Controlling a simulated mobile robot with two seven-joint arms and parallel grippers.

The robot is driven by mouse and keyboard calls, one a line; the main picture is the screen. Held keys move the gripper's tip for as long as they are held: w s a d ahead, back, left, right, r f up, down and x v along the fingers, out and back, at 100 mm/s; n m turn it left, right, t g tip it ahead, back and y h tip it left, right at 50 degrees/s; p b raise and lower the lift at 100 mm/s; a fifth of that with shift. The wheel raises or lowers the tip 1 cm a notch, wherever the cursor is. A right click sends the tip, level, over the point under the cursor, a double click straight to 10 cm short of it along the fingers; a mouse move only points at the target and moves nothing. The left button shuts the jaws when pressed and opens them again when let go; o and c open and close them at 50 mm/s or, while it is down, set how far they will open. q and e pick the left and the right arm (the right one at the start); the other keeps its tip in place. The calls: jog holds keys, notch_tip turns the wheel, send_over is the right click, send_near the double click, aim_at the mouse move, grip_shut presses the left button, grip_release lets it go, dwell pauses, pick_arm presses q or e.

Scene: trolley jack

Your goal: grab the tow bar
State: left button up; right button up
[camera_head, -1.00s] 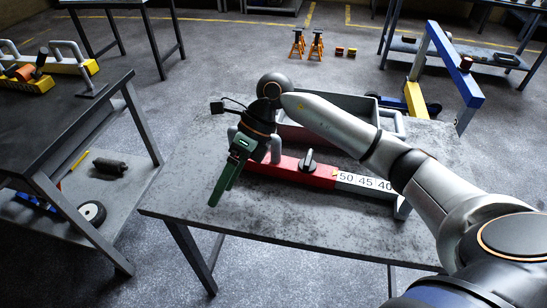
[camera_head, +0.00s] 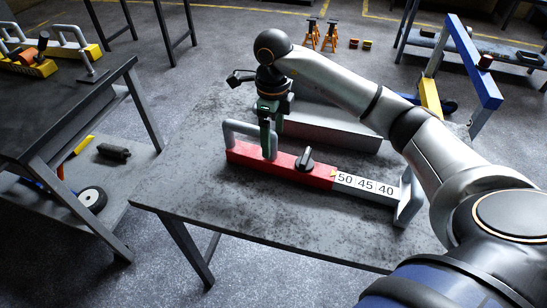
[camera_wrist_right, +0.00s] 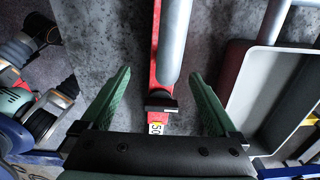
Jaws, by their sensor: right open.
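The tow bar (camera_head: 275,170) lies on the grey table. It is red at the left and pale with the numbers 50, 45 and 40 at the right. A grey loop handle (camera_head: 237,127) stands on its red part, with a black knob (camera_head: 304,160) to the right. My right gripper (camera_head: 271,140) points down at the right end of this handle, fingers open. In the right wrist view, the open green fingers (camera_wrist_right: 160,75) lie either side of the red bar and its grey handle (camera_wrist_right: 174,40), with gaps visible. Contact cannot be told. My left gripper does not show.
A grey open tray (camera_head: 335,130) stands on the table just behind the bar. A grey crosspiece (camera_head: 410,200) closes the bar's right end. The table (camera_head: 250,225) is bare in front. A dark workbench (camera_head: 60,100) stands at the left.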

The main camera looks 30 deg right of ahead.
aim_at(274, 149)
jog(key=shift+w+d+f, duration=0.15)
jog(key=shift+f, duration=1.4)
jog(key=shift+w+d+f, duration=0.1)
jog(key=shift+f, duration=1.4)
jog(key=shift+c, duration=0.3)
grip_shut()
jog(key=shift+r, duration=0.15)
